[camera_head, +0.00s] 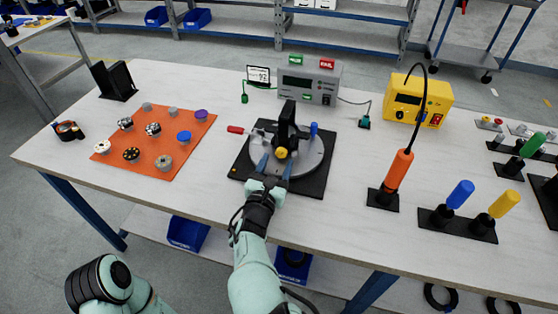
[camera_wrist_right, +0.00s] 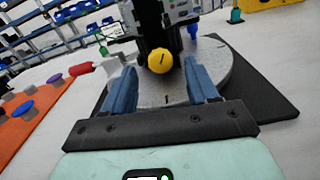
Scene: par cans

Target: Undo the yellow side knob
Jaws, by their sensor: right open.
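The yellow side knob (camera_head: 281,153) sits on the near face of a black upright block (camera_head: 287,124) on a round grey plate (camera_head: 311,158). The plate stands on a black square base (camera_head: 314,184). In the right wrist view the yellow knob (camera_wrist_right: 160,61) shows a dark line on its face. My right gripper (camera_head: 275,163) is open in front of the knob. Its blue fingers (camera_wrist_right: 163,82) stand apart to either side of the knob, which lies beyond the tips; no contact shows. My left gripper is not in view.
A red-handled clamp (camera_head: 236,129) and a blue knob (camera_head: 313,128) stand by the plate. An orange mat (camera_head: 130,163) with several knobs lies left. A grey test box (camera_head: 309,81) stands behind.

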